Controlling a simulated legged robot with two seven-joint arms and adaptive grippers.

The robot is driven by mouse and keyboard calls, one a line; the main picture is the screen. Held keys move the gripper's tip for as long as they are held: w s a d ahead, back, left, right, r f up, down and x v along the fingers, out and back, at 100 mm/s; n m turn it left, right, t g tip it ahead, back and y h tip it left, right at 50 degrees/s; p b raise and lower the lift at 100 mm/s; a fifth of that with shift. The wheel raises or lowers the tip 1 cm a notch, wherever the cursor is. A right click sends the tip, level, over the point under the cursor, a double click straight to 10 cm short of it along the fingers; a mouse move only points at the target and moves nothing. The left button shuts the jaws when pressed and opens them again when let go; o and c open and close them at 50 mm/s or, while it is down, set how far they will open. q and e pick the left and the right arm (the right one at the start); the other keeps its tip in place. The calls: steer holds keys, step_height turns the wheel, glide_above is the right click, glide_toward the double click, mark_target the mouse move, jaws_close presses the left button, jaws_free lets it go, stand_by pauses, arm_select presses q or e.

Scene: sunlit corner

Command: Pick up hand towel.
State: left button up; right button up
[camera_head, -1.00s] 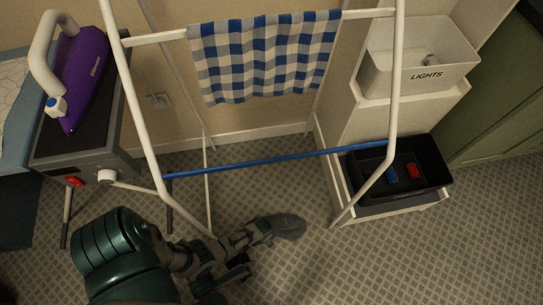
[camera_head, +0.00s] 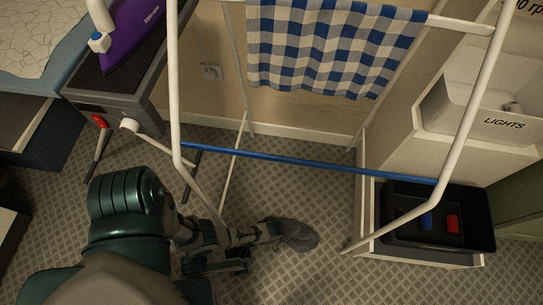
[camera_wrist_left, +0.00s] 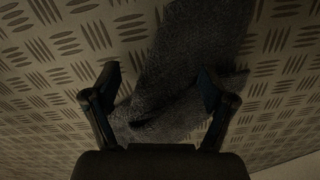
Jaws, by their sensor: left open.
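A dark grey cloth (camera_head: 296,236) lies crumpled on the patterned floor below the drying rack; whether it is the hand towel is not clear. My left gripper (camera_head: 262,238) is low over the floor at the cloth's left end. In the left wrist view, the cloth (camera_wrist_left: 185,60) stretches up and away from between the open fingers of my left gripper (camera_wrist_left: 158,80). The right finger overlaps the cloth; contact cannot be told. A blue, white and grey checked towel (camera_head: 325,45) hangs over the rack's upper bar. My right gripper is not in view.
The white drying rack (camera_head: 175,95) has a blue lower bar (camera_head: 300,160) above my forearm. An ironing table (camera_head: 135,85) with a purple iron (camera_head: 138,35) stands left.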

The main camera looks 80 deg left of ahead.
arm_select(q)
steer(key=shift+f, duration=0.9)
steer(key=c, duration=0.6)
steer(key=shift+d, duration=0.1)
steer(key=shift+o, duration=0.2)
steer(key=shift+s+d, duration=0.1)
